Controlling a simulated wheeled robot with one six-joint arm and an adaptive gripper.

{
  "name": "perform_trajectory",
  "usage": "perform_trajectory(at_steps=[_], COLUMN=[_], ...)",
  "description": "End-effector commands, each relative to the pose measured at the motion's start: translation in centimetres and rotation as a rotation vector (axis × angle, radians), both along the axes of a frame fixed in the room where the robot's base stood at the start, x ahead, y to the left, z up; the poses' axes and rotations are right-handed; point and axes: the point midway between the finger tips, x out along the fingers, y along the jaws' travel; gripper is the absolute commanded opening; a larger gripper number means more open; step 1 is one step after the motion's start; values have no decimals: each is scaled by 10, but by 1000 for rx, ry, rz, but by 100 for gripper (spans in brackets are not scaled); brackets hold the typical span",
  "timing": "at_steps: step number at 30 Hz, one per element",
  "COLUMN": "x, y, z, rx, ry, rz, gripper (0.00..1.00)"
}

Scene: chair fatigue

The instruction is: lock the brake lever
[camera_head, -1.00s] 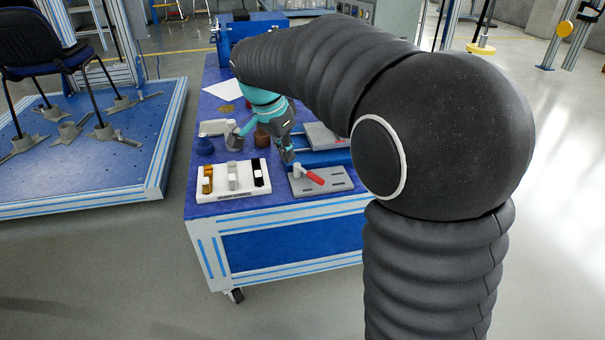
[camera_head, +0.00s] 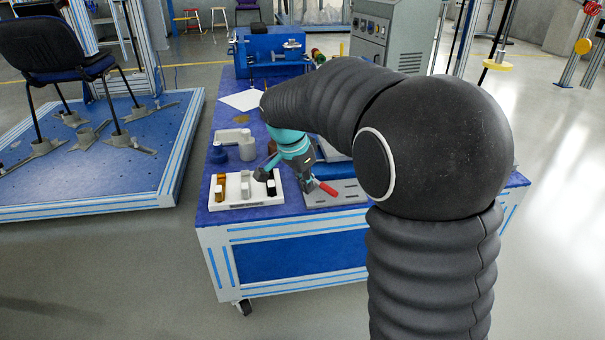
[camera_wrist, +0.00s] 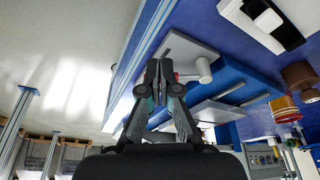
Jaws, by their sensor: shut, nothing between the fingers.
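The brake lever has a red handle (camera_head: 327,188) and sits on a grey slotted plate (camera_head: 345,197) near the table's front edge. In the head view the handle points to the lower right. In the wrist view, the lever's pale round pivot (camera_wrist: 203,70) stands on the plate (camera_wrist: 185,45), and only a sliver of red shows beside my fingers. My gripper (camera_wrist: 158,75) is shut and empty, beside the lever's handle and partly covering it. In the head view my gripper (camera_head: 306,182) is just left of the handle; I cannot tell whether they touch.
A white tray (camera_head: 240,203) with several switch-like blocks is left of the plate. A blue jar (camera_head: 247,150) and a light grey object stand behind it. A blue vise-like machine (camera_head: 270,55) is at the back of the table. A chair stands on a blue platform at left.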

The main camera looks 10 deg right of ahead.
Motion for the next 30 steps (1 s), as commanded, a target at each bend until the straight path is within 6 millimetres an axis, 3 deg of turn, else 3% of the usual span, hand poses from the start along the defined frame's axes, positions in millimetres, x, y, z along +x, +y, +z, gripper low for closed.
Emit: perform_trajectory(at_steps=[4, 13, 30], x=[3, 21, 23], y=[-7, -37, -38], z=[-28, -31, -31], rx=[-1, 1, 0], ry=[3, -1, -1], rz=[-1, -1, 15], gripper=[0, 0, 0])
